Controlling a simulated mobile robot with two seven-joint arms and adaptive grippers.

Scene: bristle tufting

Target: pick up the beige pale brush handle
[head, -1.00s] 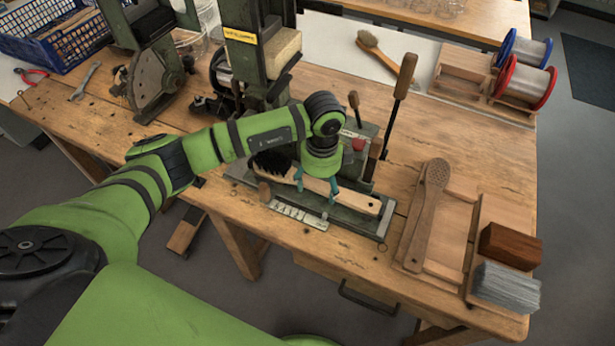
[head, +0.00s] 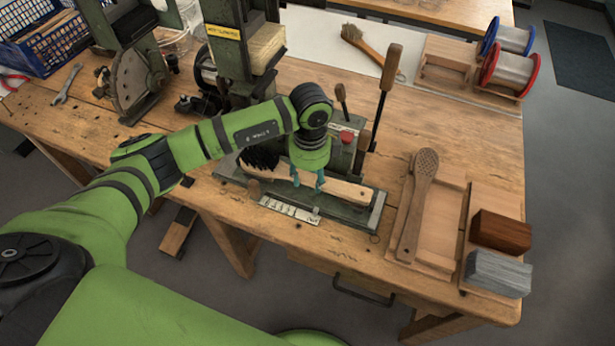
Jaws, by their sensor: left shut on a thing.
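The beige pale brush handle (head: 343,188) lies across the green metal fixture (head: 365,215) at the bench's front. Black bristles (head: 259,158) stand at its left end. My left gripper (head: 308,181) comes down from above, with its teal fingers on either side of the handle's middle, shut on it. The handle is at or just above the fixture; I cannot tell whether it touches. The gripper hides a small part of the handle. My right gripper is not in view.
Upright levers (head: 385,95) and a red button (head: 346,136) stand close behind the gripper. A drilled brown handle (head: 416,205) lies on a wooden rack at right, beside a red-brown block (head: 500,232) and a grey block (head: 497,273). Wire spools (head: 509,70) stand at the back right.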

